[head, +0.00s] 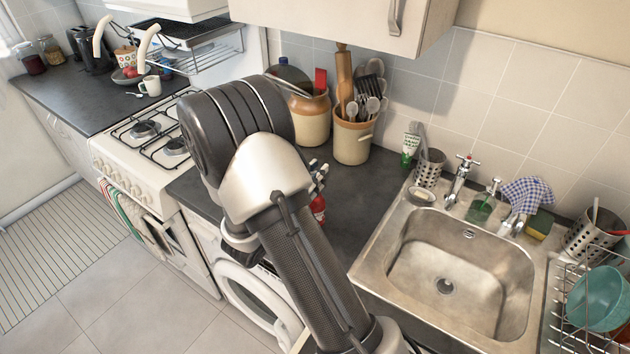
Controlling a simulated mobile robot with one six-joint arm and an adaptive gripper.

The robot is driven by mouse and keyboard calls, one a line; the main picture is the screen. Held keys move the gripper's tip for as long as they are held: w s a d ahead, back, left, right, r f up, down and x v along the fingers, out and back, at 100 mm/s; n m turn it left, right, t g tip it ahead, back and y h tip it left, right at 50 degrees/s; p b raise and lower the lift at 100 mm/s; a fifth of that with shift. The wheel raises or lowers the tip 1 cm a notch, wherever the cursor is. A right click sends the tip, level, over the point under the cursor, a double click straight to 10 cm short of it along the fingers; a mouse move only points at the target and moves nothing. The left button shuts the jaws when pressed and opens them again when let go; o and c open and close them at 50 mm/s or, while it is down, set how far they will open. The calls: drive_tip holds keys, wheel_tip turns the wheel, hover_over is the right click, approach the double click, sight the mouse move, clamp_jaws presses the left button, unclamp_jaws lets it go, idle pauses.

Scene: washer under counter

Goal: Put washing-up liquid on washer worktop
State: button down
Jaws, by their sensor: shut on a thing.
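My gripper (318,176) is over the dark worktop above the washer, largely hidden behind my own arm. Its visible fingers are shut on a red object (318,208), seemingly the washing-up liquid bottle. Only a small red part with a pale patch shows beside my arm. I cannot tell whether its base touches the worktop. The washer worktop (360,190) lies between the cooker and the sink. The white washer (252,292) stands below it, its round door partly covered by my arm.
Stoneware jars, one with utensils (352,141), stand at the back of the worktop. A green-and-white container (411,145) and a perforated metal holder (429,168) are by the sink (460,262). The cooker (150,165) is left. Worktop right of my gripper is clear.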

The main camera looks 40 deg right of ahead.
drive_tip(key=shift+f, duration=0.55)
drive_tip(key=shift+f, duration=0.15)
drive_tip(key=c, duration=1.4)
unclamp_jaws()
drive_tip(key=shift+o, duration=0.2)
